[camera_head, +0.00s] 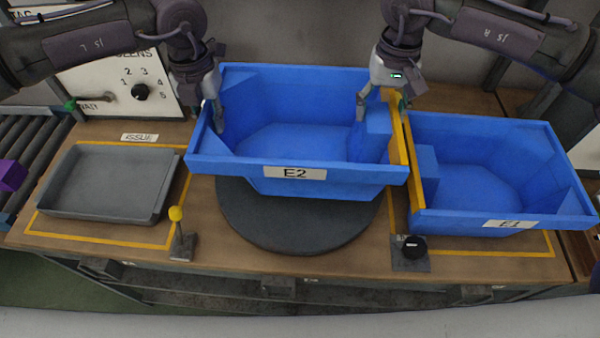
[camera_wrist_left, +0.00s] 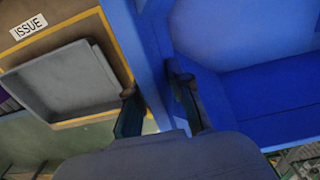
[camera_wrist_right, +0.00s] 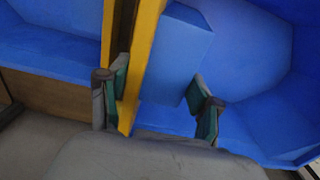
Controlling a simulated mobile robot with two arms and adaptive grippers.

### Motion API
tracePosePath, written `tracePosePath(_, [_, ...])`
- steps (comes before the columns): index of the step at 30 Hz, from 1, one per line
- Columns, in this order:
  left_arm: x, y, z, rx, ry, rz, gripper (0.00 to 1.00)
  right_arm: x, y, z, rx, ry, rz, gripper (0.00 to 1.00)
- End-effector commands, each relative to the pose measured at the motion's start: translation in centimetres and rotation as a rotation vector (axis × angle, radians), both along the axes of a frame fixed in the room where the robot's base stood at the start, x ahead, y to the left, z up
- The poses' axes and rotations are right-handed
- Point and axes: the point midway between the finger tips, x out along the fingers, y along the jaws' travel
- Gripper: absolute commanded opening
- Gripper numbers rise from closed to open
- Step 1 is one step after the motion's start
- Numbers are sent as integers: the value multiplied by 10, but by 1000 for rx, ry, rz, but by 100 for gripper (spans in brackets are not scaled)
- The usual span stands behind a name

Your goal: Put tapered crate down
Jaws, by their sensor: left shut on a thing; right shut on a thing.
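The blue tapered crate labelled E2 (camera_head: 296,174) is empty and upright over the dark round turntable (camera_head: 300,228) in the head view. Whether its base touches the disc cannot be told; its underside is hidden. My left gripper (camera_head: 208,112) is shut on its left end wall, one finger inside and one outside. That wall also runs between the fingers in the left wrist view (camera_wrist_left: 150,60). My right gripper (camera_head: 381,104) grips the right end, where a yellow edge strip (camera_wrist_right: 146,50) and a blue block (camera_wrist_right: 172,55) lie between its fingers.
A second blue crate labelled E1 (camera_head: 510,224) stands close by on the right, almost touching E2. A grey tray (camera_head: 105,202) lies at left inside a yellow outline. A yellow-knobbed post (camera_head: 178,225) and a black knob (camera_head: 414,246) stand at the bench's front edge.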

Motion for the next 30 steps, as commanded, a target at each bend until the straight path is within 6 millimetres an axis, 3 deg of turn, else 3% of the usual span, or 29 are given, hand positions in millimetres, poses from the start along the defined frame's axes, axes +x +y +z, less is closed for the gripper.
tracePosePath(14, [1, 6, -5, 13, 2, 9, 0, 1, -5, -3, -10, -1, -8, 0])
tracePosePath(30, [1, 6, -37, 13, 2, 9, 0, 1, -5, -35, -10, -1, -8, 0])
